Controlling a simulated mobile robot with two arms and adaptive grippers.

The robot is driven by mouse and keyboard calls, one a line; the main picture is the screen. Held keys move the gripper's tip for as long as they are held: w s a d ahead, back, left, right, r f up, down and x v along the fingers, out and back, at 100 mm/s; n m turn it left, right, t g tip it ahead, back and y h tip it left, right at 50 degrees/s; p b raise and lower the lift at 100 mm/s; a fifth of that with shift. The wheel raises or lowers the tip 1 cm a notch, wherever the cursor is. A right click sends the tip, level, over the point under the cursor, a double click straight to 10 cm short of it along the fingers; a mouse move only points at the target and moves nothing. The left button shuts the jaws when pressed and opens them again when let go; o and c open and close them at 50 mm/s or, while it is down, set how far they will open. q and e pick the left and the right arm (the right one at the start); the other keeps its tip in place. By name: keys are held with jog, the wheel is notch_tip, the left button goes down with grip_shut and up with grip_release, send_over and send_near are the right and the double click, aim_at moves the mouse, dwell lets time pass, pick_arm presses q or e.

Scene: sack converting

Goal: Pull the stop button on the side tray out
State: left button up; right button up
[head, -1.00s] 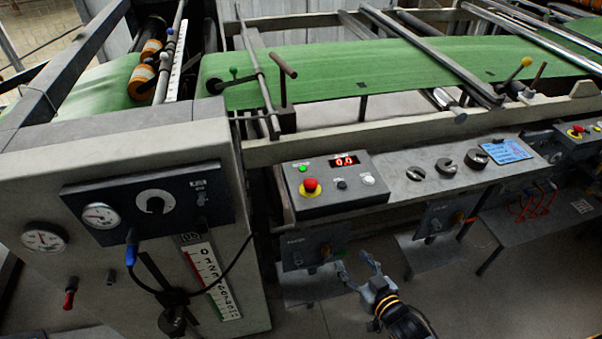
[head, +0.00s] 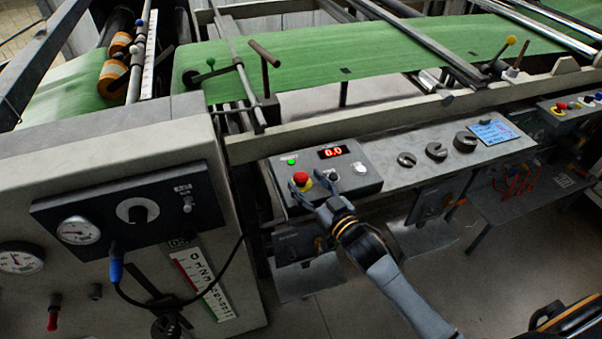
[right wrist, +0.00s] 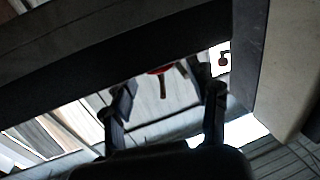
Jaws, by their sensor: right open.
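The red stop button (head: 301,179) stands on a yellow base at the left of the dark control box (head: 372,190), which sits on the grey side tray (head: 405,179). I cannot tell whether the button is in or out. My right gripper (head: 311,186) is open at the box's front edge, its fingertips close to the button. I cannot tell whether they touch it. In the right wrist view the two fingers (right wrist: 167,98) are apart, with a small red thing (right wrist: 160,70) beyond them, partly hidden by a dark edge.
A green light (head: 290,161), a red 0.0 display (head: 333,152), a black knob and a white button (head: 359,168) share the box. Slotted weights (head: 437,151) and a blue card (head: 493,132) lie farther right. A gauge cabinet (head: 110,290) stands left.

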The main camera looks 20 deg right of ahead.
aim_at(301, 175)
jog(key=shift+x, duration=1.65)
